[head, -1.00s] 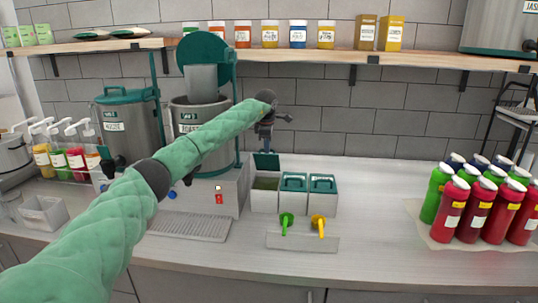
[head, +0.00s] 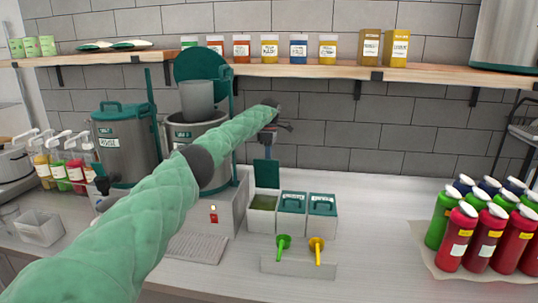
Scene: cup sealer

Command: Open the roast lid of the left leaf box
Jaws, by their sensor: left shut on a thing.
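The left leaf box (head: 261,224) is a white box on the counter, with green leaf visible inside. Its teal roast lid (head: 266,174) stands upright at the back edge of the box, so the box is open. My left gripper (head: 267,153) is at the top of this lid and shut on it; the fingertips are small and dark in the picture. My left arm crosses from the lower left to above the box. The two other leaf boxes (head: 292,226) to the right have their teal lids closed. My right gripper is not in view.
A green scoop (head: 282,243) and a yellow scoop (head: 317,246) stand in a holder in front of the boxes. Metal roast machines (head: 125,150) stand left. Red and green bottles (head: 485,235) stand on a tray at right. A shelf (head: 290,70) runs above. The counter between boxes and bottles is clear.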

